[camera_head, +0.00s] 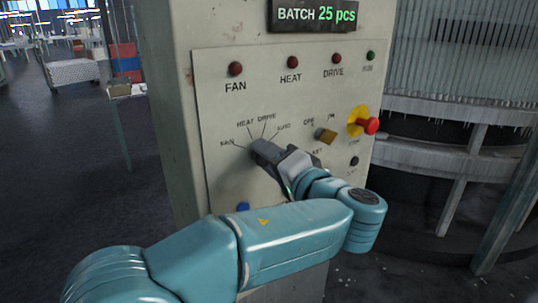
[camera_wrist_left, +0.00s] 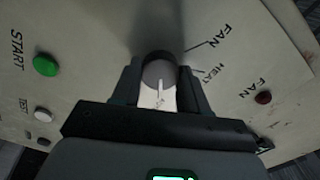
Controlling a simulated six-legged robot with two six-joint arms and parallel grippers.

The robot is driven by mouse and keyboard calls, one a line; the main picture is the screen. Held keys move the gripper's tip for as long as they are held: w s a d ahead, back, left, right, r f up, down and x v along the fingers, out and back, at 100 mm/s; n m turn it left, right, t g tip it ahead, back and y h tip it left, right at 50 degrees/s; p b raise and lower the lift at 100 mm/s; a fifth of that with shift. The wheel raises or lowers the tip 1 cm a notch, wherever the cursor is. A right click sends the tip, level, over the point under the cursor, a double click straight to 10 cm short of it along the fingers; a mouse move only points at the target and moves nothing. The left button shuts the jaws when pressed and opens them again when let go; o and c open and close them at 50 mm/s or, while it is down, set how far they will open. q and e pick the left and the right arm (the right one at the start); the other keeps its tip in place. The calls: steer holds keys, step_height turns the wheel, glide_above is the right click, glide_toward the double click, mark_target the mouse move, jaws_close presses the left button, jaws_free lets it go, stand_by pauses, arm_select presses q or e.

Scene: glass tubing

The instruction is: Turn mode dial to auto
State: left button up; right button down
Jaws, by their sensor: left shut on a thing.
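The mode dial (camera_wrist_left: 158,72) is a dark round knob between the two fingers of my left gripper (camera_wrist_left: 160,88) in the left wrist view. A pale face with a thin dark mark shows below the knob. The gripper is shut on the dial. Which label the dial points at cannot be told. My right gripper is not in view.
A blue button (camera_head: 243,207) sits below. A green START button (camera_wrist_left: 45,66) shows in the wrist view.

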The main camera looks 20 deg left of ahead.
arm_select(q)
steer(key=shift+m, duration=0.4)
steer(key=o, duration=1.1)
steer(key=shift+c, duration=0.2)
steer(key=shift+d, duration=0.1)
